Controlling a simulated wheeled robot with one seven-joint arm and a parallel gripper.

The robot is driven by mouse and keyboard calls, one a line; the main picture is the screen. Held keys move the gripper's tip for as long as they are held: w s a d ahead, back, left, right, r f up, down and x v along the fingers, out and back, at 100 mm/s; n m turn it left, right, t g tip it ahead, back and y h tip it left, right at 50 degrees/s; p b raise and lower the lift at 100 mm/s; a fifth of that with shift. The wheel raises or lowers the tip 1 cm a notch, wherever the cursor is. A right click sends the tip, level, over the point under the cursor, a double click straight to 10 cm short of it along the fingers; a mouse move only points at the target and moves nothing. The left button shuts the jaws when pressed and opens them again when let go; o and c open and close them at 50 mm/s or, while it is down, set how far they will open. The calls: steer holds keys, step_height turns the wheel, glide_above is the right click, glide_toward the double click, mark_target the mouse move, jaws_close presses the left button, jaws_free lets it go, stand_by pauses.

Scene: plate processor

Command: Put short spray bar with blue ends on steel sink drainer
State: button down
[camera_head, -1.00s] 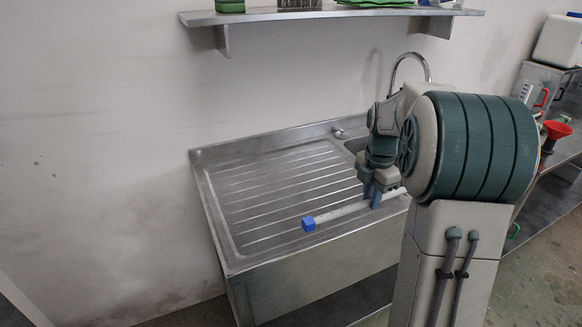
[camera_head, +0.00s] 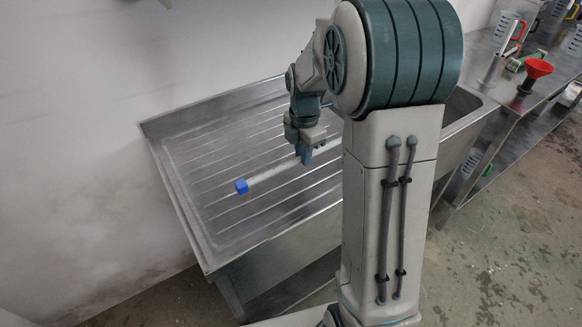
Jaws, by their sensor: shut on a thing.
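The spray bar (camera_head: 272,173) is a pale tube with a blue cap at its left end. Its right end is hidden behind my arm. My gripper (camera_head: 305,156) is shut on the bar to the right of the blue cap. The bar is over the ribbed steel sink drainer (camera_head: 200,150), slanting up to the right. I cannot tell whether the bar touches the drainer or hangs just above it. The drainer is otherwise bare.
The sink basin (camera_head: 462,108) is partly hidden behind my arm at the right. A steel bench (camera_head: 492,72) beyond it holds a red funnel (camera_head: 538,69) and several jugs. A wall runs along the back of the drainer.

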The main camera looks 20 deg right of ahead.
mark_target(293, 162)
steer(key=a+f, duration=0.1)
steer(key=a, duration=0.1)
steer(key=shift+s+a+f, duration=0.35)
steer(key=shift+a+f, duration=0.05)
steer(key=shift+f+p, duration=0.45)
steer(key=shift+f, duration=1.55)
steer(key=shift+f, duration=0.1)
steer(key=c, duration=1.3)
jaws_free()
steer(key=shift+c, duration=0.2)
